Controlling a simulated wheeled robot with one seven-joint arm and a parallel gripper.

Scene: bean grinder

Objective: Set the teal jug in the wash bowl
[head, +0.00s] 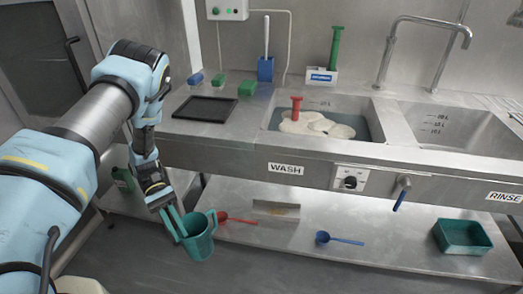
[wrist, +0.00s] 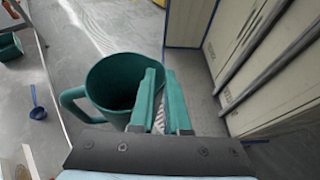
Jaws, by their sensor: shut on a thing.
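The teal jug (head: 199,243) hangs from my gripper (head: 172,210) in the head view, below counter height and left of the sinks, its mouth up and slightly tilted. My gripper is shut on its rim side. In the wrist view the jug (wrist: 108,82) stands beside the fingers (wrist: 163,100), handle to the left, and its inside looks dark and empty. The wash bowl (head: 352,104) is the left sink basin, above the WASH label, up and right of the jug. It holds water with pale foam, and a red-handled tool (head: 296,107) stands in it.
The counter's front edge (head: 230,160) lies between jug and bowl. The rinse basin (head: 450,125) is on the right. The lower shelf holds a red scoop (head: 232,218), blue scoop (head: 338,239) and green tub (head: 463,238).

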